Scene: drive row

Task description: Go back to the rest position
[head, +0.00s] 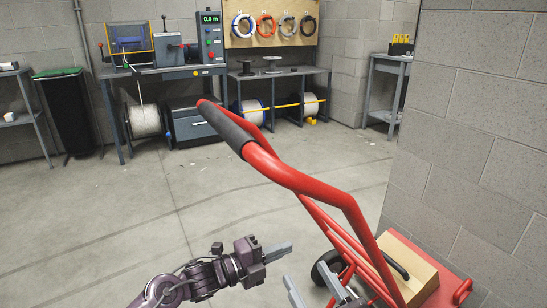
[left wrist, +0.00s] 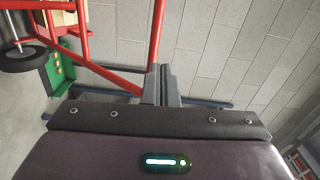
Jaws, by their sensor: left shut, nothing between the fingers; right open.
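My left gripper (head: 288,249) is shut with nothing between its fingers, low in the middle of the head view. Its shut fingers also show in the left wrist view (left wrist: 160,84). My right gripper (head: 306,277) is open and empty at the bottom edge, just below and right of the left one; most of it is cut off. A red hand truck (head: 340,200) with a black grip (head: 226,128) rises in front of me on the right. Neither gripper is seen holding it; I cannot tell the exact gap. Its red frame also shows in the left wrist view (left wrist: 156,35).
A workbench (head: 165,70) with a winding machine and cable reels (head: 146,121) stands at the back. A black bin (head: 68,110) stands at left. The floor at left is clear.

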